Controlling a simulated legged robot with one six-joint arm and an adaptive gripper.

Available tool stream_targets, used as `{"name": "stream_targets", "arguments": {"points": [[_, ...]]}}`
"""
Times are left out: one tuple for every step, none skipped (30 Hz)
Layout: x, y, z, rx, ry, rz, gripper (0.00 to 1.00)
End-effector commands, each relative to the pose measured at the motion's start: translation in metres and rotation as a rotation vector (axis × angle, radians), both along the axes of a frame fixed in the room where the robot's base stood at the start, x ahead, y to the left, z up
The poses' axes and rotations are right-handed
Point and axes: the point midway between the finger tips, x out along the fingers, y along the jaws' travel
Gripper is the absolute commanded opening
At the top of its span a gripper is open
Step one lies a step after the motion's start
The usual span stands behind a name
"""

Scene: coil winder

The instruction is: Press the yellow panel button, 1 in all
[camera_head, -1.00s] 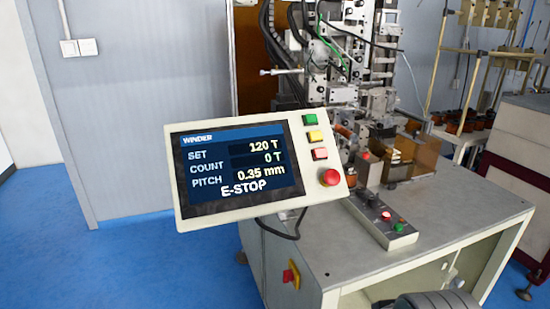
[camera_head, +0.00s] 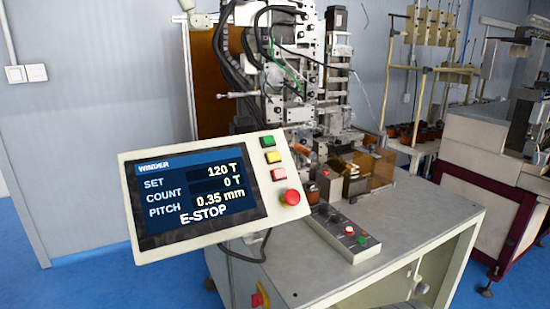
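The panel screen (camera_head: 200,198) reads SET 120 T, COUNT 0 T, PITCH 0.35 mm and E-STOP. Nothing covers the buttons.
The winder bench (camera_head: 400,235) carries the winding machine (camera_head: 300,90) behind the panel. A small button box (camera_head: 345,232) lies on the bench front. Blue floor (camera_head: 100,285) is open at the left. A red and white cabinet (camera_head: 500,190) stands at the right.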

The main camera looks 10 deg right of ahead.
Motion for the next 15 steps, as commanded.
{"name": "stream_targets", "arguments": {"points": [[0.0000,0.0000,0.0000,0.000,0.000,0.000,0.20],[0.0000,0.0000,0.0000,0.000,0.000,0.000,0.06],[0.0000,0.0000,0.0000,0.000,0.000,0.000,0.00],[0.0000,0.0000,0.0000,0.000,0.000,0.000,0.00],[0.0000,0.0000,0.0000,0.000,0.000,0.000,0.00],[0.0000,0.0000,0.0000,0.000,0.000,0.000,0.00],[0.0000,0.0000,0.0000,0.000,0.000,0.000,0.00],[0.0000,0.0000,0.0000,0.000,0.000,0.000,0.00],[0.0000,0.0000,0.0000,0.000,0.000,0.000,0.00],[0.0000,0.0000,0.0000,0.000,0.000,0.000,0.00],[0.0000,0.0000,0.0000,0.000,0.000,0.000,0.00],[0.0000,0.0000,0.0000,0.000,0.000,0.000,0.00],[0.0000,0.0000,0.0000,0.000,0.000,0.000,0.00],[0.0000,0.0000,0.0000,0.000,0.000,0.000,0.00],[0.0000,0.0000,0.0000,0.000,0.000,0.000,0.00]]}}
